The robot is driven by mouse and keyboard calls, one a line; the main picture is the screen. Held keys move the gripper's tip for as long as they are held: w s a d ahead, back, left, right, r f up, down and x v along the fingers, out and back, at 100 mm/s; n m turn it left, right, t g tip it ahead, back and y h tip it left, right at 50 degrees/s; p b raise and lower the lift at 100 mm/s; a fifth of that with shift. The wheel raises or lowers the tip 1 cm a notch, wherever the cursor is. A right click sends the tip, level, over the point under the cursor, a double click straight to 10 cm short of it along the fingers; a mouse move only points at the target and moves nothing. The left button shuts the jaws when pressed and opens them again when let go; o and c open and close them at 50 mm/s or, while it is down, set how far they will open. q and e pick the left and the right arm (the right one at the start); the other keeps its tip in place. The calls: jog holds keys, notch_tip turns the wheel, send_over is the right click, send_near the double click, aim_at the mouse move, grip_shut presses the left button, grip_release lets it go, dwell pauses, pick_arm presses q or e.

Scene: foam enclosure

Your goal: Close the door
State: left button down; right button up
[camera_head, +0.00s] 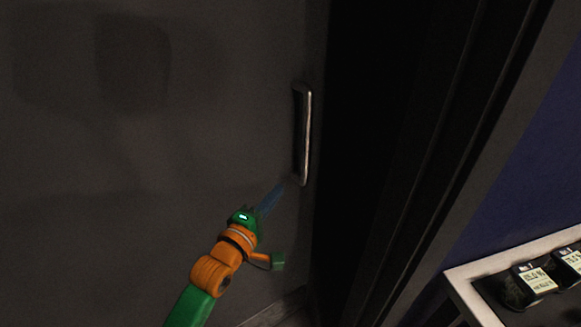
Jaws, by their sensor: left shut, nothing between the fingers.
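The grey door (150,120) fills the left of the head view. Its upright metal handle (307,136) is near the door's right edge. A dark gap (365,130) lies between that edge and the frame (480,120) on the right, so the door looks ajar. My left gripper (273,194) is in front of the door, with its blue fingers shut and empty. Its tips are just left of the handle's lower end; I cannot tell whether they touch the door. My right gripper is not in view.
A white-edged tray or shelf (480,270) stands at the lower right with dark items bearing white labels (536,281). A dark blue wall (530,180) is behind it. A strip of floor (275,312) shows at the bottom.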

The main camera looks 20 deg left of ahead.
pick_arm(q)
jog(key=w, duration=0.5)
jog(key=w+d, duration=0.1)
jog(key=w, duration=0.1)
jog(key=shift+w, duration=0.3)
jog(key=shift+w+d, duration=0.1)
jog(key=shift+w, duration=0.2)
jog(key=shift+w+d+r, duration=0.1)
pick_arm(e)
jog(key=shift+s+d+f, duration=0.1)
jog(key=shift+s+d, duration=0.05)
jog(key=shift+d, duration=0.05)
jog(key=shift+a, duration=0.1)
